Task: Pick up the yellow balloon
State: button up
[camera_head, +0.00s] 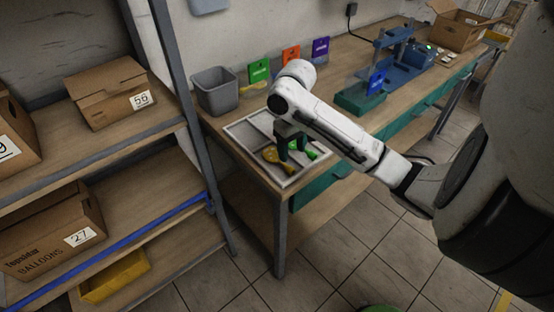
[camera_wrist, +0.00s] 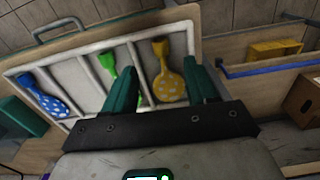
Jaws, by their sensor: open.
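The yellow balloon (camera_head: 270,154) lies in a light divided tray (camera_head: 238,136) on the workbench. In the wrist view the yellow balloon (camera_wrist: 169,82) is spotted and lies between my two dark green fingers, with its neck pointing up the picture. My gripper (camera_head: 291,141) is open and empty over the tray; it also shows in the wrist view (camera_wrist: 159,68). A green balloon (camera_wrist: 109,66) lies in the neighbouring compartment, partly hidden by my left finger. A blue spotted balloon (camera_wrist: 44,97) lies further left. I cannot tell the exact height of the fingers above the tray.
The tray's thin dividers stand close to the fingers. A grey bin (camera_head: 215,91) and coloured cards (camera_head: 291,56) stand behind the tray. A blue machine (camera_head: 399,67) is further along the bench. A shelf with boxes (camera_head: 107,92) is at the left.

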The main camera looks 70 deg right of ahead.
aim_at(289, 167)
notch_tip(289, 167, down, 3)
jog(key=shift+r+b, duration=0.1)
jog(key=shift+b, duration=0.25)
jog(key=shift+w+d+f+p, duration=0.1)
jog(key=shift+w+f+p, duration=0.15)
jog(key=shift+f, duration=1.05)
jog(key=shift+w+d+f+p, duration=0.1)
jog(key=shift+f+p, duration=0.1)
jog(key=shift+f, duration=1.1)
jog(key=shift+c, duration=0.2)
jog(key=c, duration=0.9)
jog(key=shift+r, duration=0.1)
